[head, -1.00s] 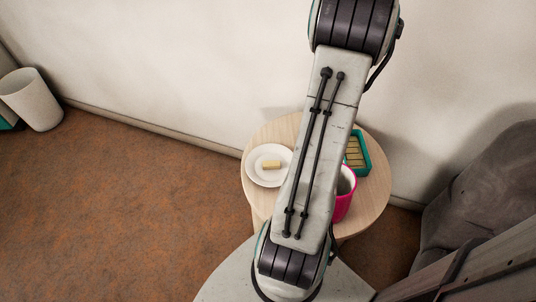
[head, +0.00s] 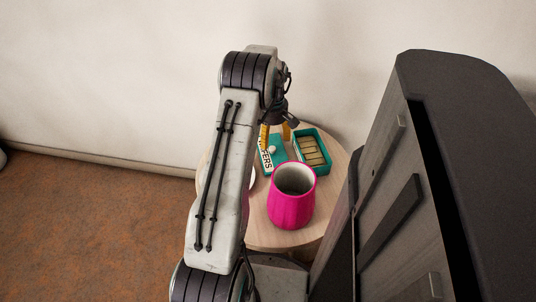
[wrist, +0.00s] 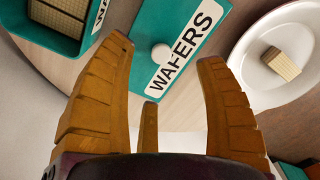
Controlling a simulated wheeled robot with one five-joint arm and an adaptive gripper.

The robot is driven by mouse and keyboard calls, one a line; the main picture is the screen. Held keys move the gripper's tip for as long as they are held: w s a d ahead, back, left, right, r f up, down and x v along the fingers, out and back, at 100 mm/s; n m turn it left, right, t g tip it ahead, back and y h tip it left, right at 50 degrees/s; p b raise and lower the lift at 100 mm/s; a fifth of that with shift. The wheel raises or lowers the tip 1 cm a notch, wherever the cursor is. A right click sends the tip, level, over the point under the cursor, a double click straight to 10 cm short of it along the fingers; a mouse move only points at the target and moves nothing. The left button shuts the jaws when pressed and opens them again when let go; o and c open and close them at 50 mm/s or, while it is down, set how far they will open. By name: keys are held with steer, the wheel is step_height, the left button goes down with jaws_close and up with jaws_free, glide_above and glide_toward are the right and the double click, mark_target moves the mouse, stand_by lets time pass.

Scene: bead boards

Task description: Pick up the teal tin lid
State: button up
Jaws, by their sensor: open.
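The teal tin lid (head: 277,154) lies on the round wooden table beside the open teal tin. In the wrist view the lid (wrist: 203,12) has a white label reading WAFERS and a small pale knob (wrist: 160,53). My gripper (head: 276,132) is over the table at the lid's far side, its yellow fingers pointing down. In the wrist view my gripper (wrist: 167,52) is open and empty, with the knob between the two long fingertips in the picture. I cannot tell the height between fingertips and lid. My arm hides part of the table.
The teal tin (head: 325,167) holds several wafers. A pink mug (head: 291,208) stands near the lid on the robot's side. A white plate (wrist: 246,83) with one wafer (wrist: 281,63) is on the lid's other side. Tall dark furniture (head: 440,190) rises close on the right.

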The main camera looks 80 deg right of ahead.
mark_target(273, 146)
steer(key=shift+s+d+f+b, duration=0.1)
steer(key=shift+f+b, duration=0.3)
steer(key=shift+f, duration=0.95)
steer(key=shift+s+d+f+b, duration=0.1)
steer(key=shift+f+b, duration=0.3)
steer(key=shift+f, duration=0.95)
steer(key=shift+c, duration=0.4)
jaws_close()
